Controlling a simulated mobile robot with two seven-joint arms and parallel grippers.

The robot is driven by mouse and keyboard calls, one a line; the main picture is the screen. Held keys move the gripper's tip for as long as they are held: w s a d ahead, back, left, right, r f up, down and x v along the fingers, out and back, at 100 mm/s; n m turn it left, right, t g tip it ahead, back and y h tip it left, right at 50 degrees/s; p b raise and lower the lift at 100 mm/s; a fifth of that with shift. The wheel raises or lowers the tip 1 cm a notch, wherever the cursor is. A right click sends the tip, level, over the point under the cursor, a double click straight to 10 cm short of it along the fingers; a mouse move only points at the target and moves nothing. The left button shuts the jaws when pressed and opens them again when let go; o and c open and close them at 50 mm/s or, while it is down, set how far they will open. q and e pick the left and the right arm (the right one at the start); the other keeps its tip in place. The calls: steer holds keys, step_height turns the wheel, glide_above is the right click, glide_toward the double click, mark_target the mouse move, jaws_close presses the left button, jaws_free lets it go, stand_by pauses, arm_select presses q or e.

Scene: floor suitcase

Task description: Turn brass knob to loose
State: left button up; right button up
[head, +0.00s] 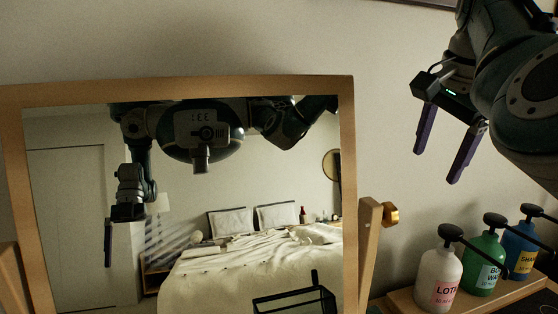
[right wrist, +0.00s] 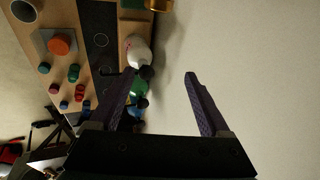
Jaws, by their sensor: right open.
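The brass knob (head: 389,214) sits on the right post of a wooden-framed tilting mirror (head: 348,150), beside the frame. A brass piece that looks like the same knob is cut off at the top edge of the right wrist view (right wrist: 158,4). My right gripper (head: 437,166) is open and empty, above and to the right of the knob, apart from it. Its two dark purple fingers point down; they also show spread in the right wrist view (right wrist: 160,74).
White (head: 438,272), green (head: 484,262) and blue (head: 521,248) pump bottles stand on a wooden surface (head: 402,297) at lower right, below my right gripper. A bed and lamp show only as reflections. Bare wall lies behind the knob.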

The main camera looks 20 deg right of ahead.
mark_target(391, 206)
steer(key=a+y, duration=0.3)
steer(key=a, duration=0.3)
steer(key=shift+g, duration=0.3)
steer(key=x, duration=0.6)
steer(key=p+x, duration=0.1)
steer(key=x, duration=0.3)
steer(key=shift+s+d, duration=0.1)
steer(key=shift+d, duration=0.15)
steer(key=shift+c, duration=0.4)
jaws_close()
